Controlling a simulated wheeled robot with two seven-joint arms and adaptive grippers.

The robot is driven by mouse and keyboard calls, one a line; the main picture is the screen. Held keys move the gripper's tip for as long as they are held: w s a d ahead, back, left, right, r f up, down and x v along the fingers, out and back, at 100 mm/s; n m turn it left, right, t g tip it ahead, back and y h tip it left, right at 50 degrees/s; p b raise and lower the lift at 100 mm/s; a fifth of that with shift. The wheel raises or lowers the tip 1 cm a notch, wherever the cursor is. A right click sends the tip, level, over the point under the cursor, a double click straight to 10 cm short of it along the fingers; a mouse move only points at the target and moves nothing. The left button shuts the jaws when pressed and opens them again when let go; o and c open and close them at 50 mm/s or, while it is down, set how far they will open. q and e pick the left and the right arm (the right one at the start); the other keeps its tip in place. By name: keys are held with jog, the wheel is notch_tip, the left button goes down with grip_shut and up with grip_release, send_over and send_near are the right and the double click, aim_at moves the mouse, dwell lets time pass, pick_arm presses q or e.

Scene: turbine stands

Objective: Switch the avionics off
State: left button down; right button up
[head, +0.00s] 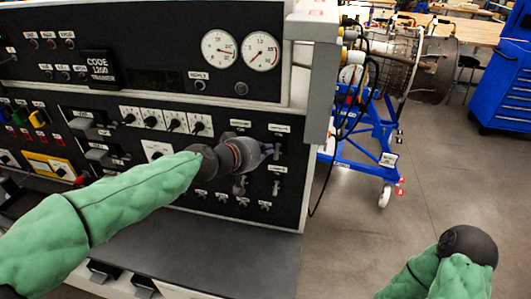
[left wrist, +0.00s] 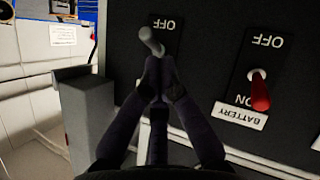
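My left gripper (head: 267,150) is at the right part of the black control panel (head: 257,218). In the left wrist view its fingers (left wrist: 162,72) are together, with no clear gap between the tips. A silver toggle lever (left wrist: 151,41) shows just beyond the tips, in line with them; whether they touch it I cannot tell. An OFF mark, upside down, stands beside this lever; its name label is hidden behind the fingers. On the right, the red-tipped battery switch (left wrist: 259,91) leans toward its ON mark. My right gripper's fingers are out of the head view; only part of that arm shows.
Two white gauges (head: 240,50) and several switches and knobs crowd the panel. A grey post (head: 318,82) edges its right side. A turbine on a blue stand (head: 350,140) and a blue cabinet (head: 503,85) stand behind. The floor at right is clear.

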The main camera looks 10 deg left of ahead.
pick_arm(q)
jog(key=shift+r, duration=0.15)
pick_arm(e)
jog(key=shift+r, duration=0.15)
pick_arm(q)
jog(key=shift+r+p, duration=0.7)
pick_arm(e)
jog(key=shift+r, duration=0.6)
